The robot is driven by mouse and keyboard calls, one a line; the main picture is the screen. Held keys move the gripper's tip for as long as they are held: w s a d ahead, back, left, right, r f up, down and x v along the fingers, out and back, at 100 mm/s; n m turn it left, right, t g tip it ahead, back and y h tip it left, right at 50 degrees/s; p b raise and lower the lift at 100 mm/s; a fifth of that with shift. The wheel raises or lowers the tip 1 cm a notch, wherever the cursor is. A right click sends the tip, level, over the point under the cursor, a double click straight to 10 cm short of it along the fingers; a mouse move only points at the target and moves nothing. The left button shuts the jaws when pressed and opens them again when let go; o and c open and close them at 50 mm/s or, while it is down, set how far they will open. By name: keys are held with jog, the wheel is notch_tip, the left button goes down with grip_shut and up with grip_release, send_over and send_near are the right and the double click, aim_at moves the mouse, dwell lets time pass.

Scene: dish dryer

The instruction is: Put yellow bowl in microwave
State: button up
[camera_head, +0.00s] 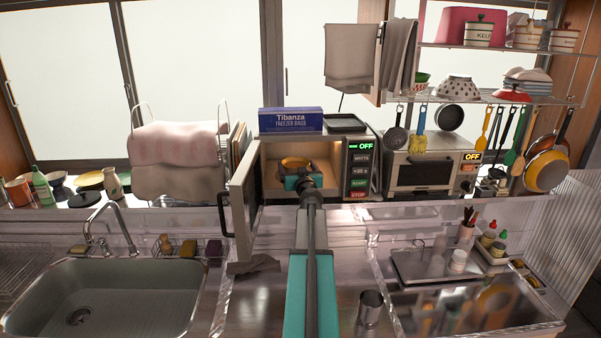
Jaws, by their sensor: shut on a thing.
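The microwave (348,150) stands at the back of the counter, its door (243,195) swung open to the left and its inside lit. The yellow bowl (297,162) is inside the lit opening, near its middle. My gripper (297,180) reaches straight into the opening and is shut on the bowl's near side. The fingertips and the lower part of the bowl are largely hidden by my gripper and arm. I cannot tell whether the bowl touches the microwave floor.
A blue freezer bag box (291,119) and a dark tray (345,123) lie on the microwave. A toaster oven (431,171) stands to its right. A sink (105,300) is at front left. A metal cup (370,307) stands right of my arm.

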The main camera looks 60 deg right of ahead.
aim_at(300, 161)
jog(key=shift+w+d+f, duration=0.1)
jog(key=shift+w+d, duration=0.2)
jog(key=shift+d, duration=0.7)
jog(key=shift+w+d+f, duration=0.1)
jog(key=shift+w+d, duration=0.15)
jog(key=shift+d, duration=0.7)
jog(key=shift+w+d, duration=0.1)
jog(key=shift+d, duration=0.3)
jog(key=shift+f+b, duration=0.95)
jog(key=shift+f, duration=0.8)
jog(key=shift+f, duration=0.1)
jog(key=o, duration=1.2)
jog(key=shift+a, duration=0.1)
jog(key=shift+v, duration=5.95)
